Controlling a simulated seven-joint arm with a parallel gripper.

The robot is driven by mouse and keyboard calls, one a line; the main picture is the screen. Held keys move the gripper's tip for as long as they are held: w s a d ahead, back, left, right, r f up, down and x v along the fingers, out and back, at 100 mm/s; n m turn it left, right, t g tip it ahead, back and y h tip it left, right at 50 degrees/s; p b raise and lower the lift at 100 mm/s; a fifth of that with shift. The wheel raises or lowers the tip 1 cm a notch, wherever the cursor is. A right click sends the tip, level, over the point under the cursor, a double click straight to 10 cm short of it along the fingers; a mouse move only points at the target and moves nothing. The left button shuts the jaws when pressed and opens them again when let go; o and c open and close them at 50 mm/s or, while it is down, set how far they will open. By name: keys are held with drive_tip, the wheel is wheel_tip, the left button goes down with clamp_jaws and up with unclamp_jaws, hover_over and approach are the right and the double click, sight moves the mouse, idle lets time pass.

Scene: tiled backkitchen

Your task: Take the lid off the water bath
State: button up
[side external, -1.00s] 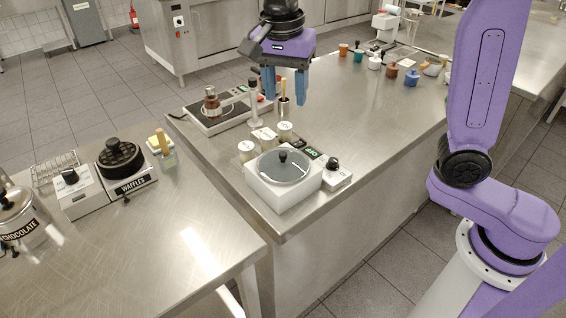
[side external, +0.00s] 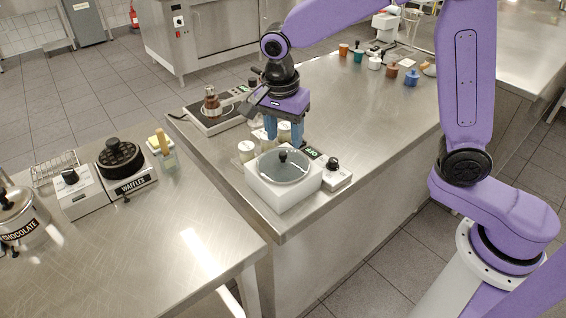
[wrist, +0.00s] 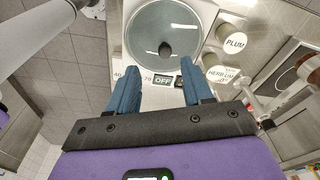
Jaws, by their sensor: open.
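The water bath (side external: 281,199) is a white square box near the front corner of the steel counter. Its round grey translucent lid (side external: 292,172) sits on top with a black knob (side external: 283,156) at the middle. In the wrist view the lid (wrist: 184,22) is at the top centre, with its knob (wrist: 165,49) beyond the fingertips. My gripper (side external: 284,140) is open and empty, its blue fingers pointing down just behind the lid in the side view. In the wrist view my gripper (wrist: 163,72) has its fingers spread either side of the OFF display, short of the knob.
White-lidded jars, including one marked PLUM (wrist: 235,41) and a herb one (wrist: 222,74), stand close beside the bath. A control box with a dark knob (side external: 333,164) is at its right. A hotplate with a flask (side external: 211,103) stands behind.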

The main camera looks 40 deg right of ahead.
sight(283, 154)
drive_tip(key=shift+w+d+f, duration=0.1)
drive_tip(key=shift+w+f, duration=0.15)
drive_tip(key=shift+f, duration=1.15)
drive_tip(key=shift+w+d+f, duration=0.1)
drive_tip(key=shift+w+f, duration=0.1)
drive_tip(key=shift+f, duration=1.2)
drive_tip(key=shift+a, duration=0.1)
clamp_jaws()
